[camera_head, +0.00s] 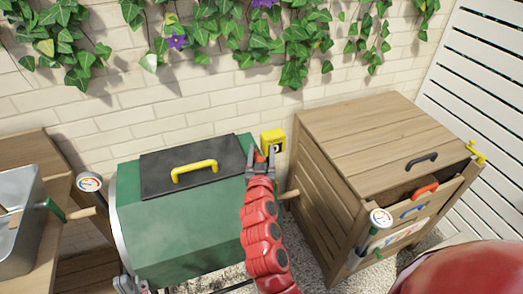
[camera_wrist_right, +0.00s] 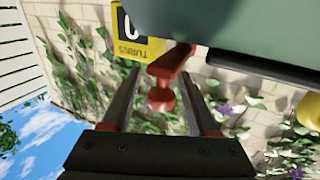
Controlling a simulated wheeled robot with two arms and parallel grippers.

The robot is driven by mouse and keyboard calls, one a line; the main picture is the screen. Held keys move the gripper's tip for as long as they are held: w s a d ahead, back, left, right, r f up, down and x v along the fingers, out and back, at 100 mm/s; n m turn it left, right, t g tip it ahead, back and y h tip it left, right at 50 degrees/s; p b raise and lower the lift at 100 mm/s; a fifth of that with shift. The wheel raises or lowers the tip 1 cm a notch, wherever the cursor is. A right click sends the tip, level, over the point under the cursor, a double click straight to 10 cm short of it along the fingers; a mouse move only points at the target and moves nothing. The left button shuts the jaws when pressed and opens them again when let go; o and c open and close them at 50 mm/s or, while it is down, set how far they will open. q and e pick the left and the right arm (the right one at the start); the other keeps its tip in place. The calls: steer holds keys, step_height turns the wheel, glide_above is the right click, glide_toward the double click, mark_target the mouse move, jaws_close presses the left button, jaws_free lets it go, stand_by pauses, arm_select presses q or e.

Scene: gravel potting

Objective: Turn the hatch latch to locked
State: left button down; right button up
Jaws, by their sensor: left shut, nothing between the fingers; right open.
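The green drum (camera_head: 180,245) has a dark hatch (camera_head: 217,155) on top with a yellow handle (camera_head: 194,170). The hatch lies flat and looks closed. The red latch (camera_head: 260,155) is at the hatch's right end, partly hidden by my right gripper (camera_head: 259,151). In the right wrist view the red latch (camera_wrist_right: 170,62) ends in a round knob, which sits between the open fingers of my right gripper (camera_wrist_right: 155,95). I cannot tell whether either finger touches it. My left gripper (camera_head: 126,285) is at the bottom edge, low at the drum's left end, mostly cut off.
A yellow marked box (camera_head: 272,141) stands just beyond the latch, by the brick wall. A wooden cabinet (camera_head: 370,140) with an open drawer is close on the right. A bench with a metal tray (camera_head: 30,250) is at the left. Ivy hangs above.

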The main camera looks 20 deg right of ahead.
jaws_close()
stand_by(1.4)
